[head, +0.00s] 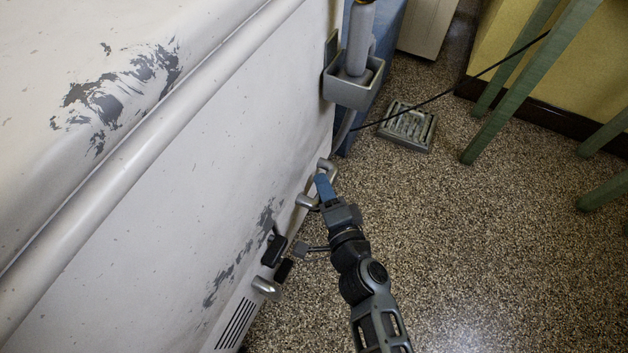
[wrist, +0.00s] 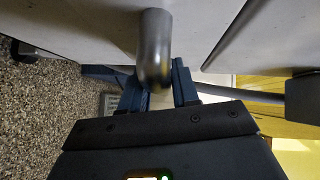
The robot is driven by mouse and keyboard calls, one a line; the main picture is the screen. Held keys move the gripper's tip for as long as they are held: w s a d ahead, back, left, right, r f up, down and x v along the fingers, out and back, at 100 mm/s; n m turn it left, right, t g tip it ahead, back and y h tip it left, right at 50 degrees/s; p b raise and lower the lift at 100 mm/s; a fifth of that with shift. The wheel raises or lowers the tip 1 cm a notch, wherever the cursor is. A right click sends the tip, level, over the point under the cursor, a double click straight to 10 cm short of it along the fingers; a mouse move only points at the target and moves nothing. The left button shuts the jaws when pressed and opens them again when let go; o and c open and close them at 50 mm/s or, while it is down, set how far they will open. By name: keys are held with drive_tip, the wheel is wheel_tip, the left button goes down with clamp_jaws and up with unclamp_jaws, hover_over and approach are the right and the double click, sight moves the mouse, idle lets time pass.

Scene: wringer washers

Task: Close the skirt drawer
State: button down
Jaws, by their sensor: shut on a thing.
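The white washer (head: 160,190) fills the left of the head view, its lower side worn and chipped. A grey metal handle (head: 325,166) stands out low on this side, partly covered by my gripper. In the wrist view the handle (wrist: 154,50) is a rounded grey bar coming down from the pale panel (wrist: 80,22). My gripper (head: 323,184) has blue fingers, shut on the handle; in the wrist view the fingers (wrist: 163,88) sit on either side of its end. The skirt drawer's edges are not clear in the head view, so how far it stands out cannot be told.
Black and grey fittings (head: 273,250) stick out of the washer's side nearer me. A grey bracket (head: 352,90) juts out above the handle. A grey floor grate (head: 408,127), a black cable (head: 450,88) and green legs (head: 520,75) lie beyond. The speckled floor (head: 490,260) at right is clear.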

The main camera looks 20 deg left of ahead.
drive_tip(key=shift+a, duration=0.2)
drive_tip(key=c, duration=0.9)
unclamp_jaws()
drive_tip(key=shift+a, duration=0.1)
drive_tip(key=shift+c, duration=0.2)
drive_tip(key=p+v, duration=0.1)
drive_tip(key=v, duration=0.7)
drive_tip(key=shift+w, duration=0.1)
